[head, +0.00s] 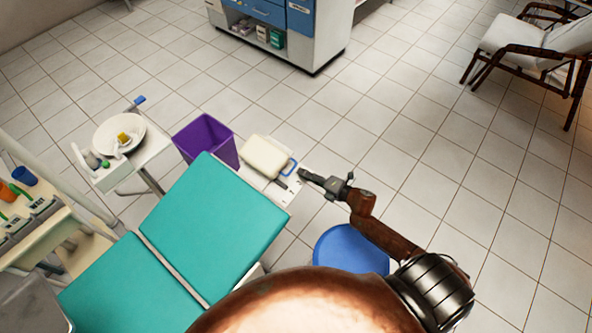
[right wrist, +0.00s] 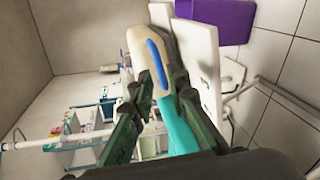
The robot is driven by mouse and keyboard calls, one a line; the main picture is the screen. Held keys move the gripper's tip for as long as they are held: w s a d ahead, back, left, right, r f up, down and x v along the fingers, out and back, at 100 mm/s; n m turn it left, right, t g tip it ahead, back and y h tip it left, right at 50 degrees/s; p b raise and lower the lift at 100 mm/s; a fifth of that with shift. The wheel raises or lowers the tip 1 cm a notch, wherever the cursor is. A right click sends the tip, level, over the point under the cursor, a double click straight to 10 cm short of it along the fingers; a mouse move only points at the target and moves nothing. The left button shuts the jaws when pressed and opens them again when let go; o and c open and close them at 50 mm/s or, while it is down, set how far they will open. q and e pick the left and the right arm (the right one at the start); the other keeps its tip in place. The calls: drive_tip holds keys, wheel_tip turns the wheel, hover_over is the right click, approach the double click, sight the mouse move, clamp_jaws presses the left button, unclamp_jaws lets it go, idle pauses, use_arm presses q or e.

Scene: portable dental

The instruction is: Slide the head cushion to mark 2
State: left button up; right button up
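The head cushion (head: 264,157) is a cream pad with a blue handle (head: 289,168) on its right side. It sits over a white plate (head: 289,192) with small dark marks at the head end of the teal chair; the mark numbers are too small to read. My right gripper (head: 303,174) is just right of the handle. In the right wrist view, the cushion (right wrist: 138,42) and its blue handle (right wrist: 156,62) show ahead of the gripper (right wrist: 160,80), whose fingers are apart, one on each side of the handle in the picture. Contact cannot be told. My left gripper is not in view.
The teal dental chair (head: 215,225) fills the centre. A purple bin (head: 205,140) stands left of the cushion. A blue round stool (head: 350,247) is below my right forearm. A white basin (head: 118,134) and instrument stand are at left.

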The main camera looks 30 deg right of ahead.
drive_tip(key=v, duration=0.6)
idle(0.5)
